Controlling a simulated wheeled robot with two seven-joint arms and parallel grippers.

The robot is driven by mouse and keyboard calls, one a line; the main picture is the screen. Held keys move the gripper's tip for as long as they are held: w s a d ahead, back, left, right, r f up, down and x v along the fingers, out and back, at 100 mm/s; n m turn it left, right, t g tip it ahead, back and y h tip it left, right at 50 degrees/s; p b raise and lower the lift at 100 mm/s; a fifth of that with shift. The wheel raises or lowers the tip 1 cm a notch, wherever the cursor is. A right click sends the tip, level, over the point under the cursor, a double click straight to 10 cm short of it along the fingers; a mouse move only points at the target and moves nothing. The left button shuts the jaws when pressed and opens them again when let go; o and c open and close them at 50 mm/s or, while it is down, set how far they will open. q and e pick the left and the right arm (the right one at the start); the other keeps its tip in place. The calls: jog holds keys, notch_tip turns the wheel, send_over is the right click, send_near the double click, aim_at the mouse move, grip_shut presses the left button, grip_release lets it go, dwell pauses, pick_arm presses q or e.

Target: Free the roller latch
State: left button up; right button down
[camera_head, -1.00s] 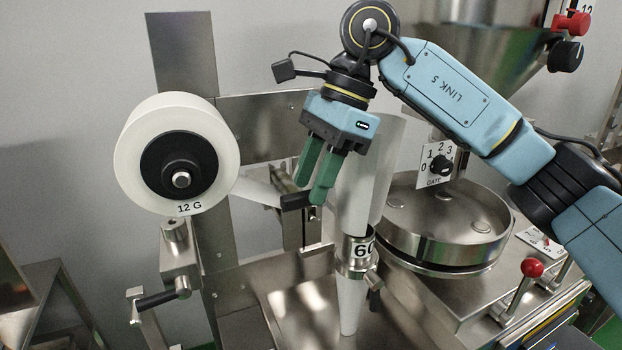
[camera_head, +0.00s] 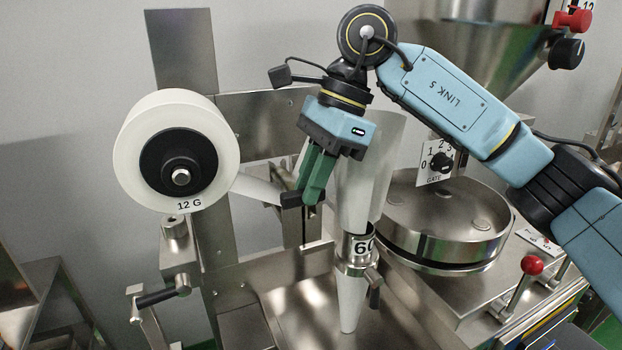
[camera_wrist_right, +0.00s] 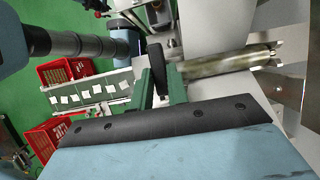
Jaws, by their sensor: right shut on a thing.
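My right gripper (camera_head: 312,200) hangs fingers-down in the middle of the head view. Its green fingers are closed on a black latch grip (camera_head: 290,200), in front of the steel frame and left of the white forming tube. In the right wrist view the black grip (camera_wrist_right: 157,66) stands between the fingertips of the right gripper (camera_wrist_right: 161,78). The fingers hide part of the grip, and where it joins the frame is hard to see. The white paper roll (camera_head: 143,122), marked 12 G, is to the left, with film running from it behind the grip. My left gripper is not in view.
A forming tube with a collar marked 60 (camera_head: 358,250) stands close right of the gripper. A round steel drum (camera_head: 450,230) and a red-knobbed lever (camera_head: 531,266) are further right. Another black-handled lever (camera_head: 157,299) is low at left. Red crates (camera_wrist_right: 66,73) show in the wrist view.

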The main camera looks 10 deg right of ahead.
aim_at(298, 195)
jog(key=shift+s+a+m+t+h+b, duration=0.55)
jog(key=shift+m+t+b, duration=0.3)
jog(key=shift+m+b, duration=1.65)
jog(key=shift+s+a+m+t+h+b, duration=0.3)
jog(key=shift+s+m+t+h+b, duration=0.85)
jog(key=shift+m, duration=2.2)
jog(key=shift+s+a+m+t+b, duration=0.15)
jog(key=shift+a+m+t+b, duration=0.4)
jog(key=shift+m+b, duration=2.1)
jog(key=shift+d+m, duration=0.1)
jog(key=shift+m, duration=0.4)
jog(key=c, duration=1.4)
grip_release()
jog(key=shift+o, duration=0.2)
jog(key=shift+r, duration=0.1)
